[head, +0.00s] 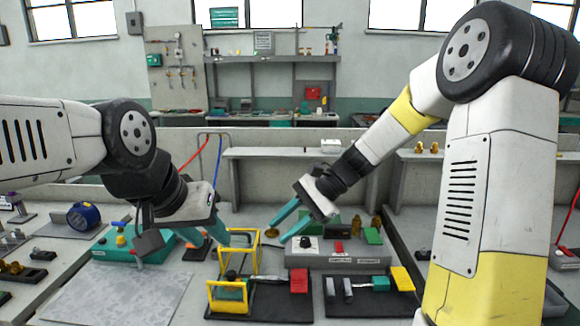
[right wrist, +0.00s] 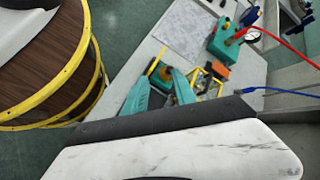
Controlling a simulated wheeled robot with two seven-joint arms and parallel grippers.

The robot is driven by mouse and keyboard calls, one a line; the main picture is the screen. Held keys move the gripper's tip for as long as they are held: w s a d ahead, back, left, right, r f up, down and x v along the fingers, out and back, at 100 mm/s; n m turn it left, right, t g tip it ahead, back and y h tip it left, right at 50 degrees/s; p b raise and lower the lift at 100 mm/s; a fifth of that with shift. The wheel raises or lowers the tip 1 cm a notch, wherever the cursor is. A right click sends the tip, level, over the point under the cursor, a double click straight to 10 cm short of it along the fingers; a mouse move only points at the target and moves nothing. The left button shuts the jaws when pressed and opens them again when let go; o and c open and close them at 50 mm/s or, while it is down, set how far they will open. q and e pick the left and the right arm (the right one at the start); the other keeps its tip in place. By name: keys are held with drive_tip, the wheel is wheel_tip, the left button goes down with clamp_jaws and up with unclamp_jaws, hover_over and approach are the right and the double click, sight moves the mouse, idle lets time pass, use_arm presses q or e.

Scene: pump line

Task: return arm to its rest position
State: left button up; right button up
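My left gripper (head: 211,241) hangs over the bench at left centre, its teal fingers pointing down and apart, with nothing seen between them. My right gripper (head: 277,233) is right of it, above the bench, its teal fingers pointing down-left, apart and empty. In the right wrist view the right gripper's fingers (right wrist: 163,92) also show spread. A yellow frame (head: 256,252) stands on the bench between and below the two grippers. A second yellow frame with a teal part (head: 229,297) stands in front of it on a black mat (head: 271,308).
A teal unit (head: 122,250) stands left. A grey sheet (head: 115,296) lies bare at front left.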

drive_tip(key=s+d+r+n+t+h, duration=0.3)
drive_tip(key=s+d+r+n, duration=0.1)
drive_tip(key=s+d, duration=0.4)
drive_tip(key=s+d+r+n+t+h, duration=0.4)
drive_tip(key=s+d+r+n, duration=0.1)
drive_tip(key=s+d, duration=0.2)
drive_tip(key=shift+s+d, duration=0.4)
drive_tip(key=shift+s, duration=0.2)
idle(1.0)
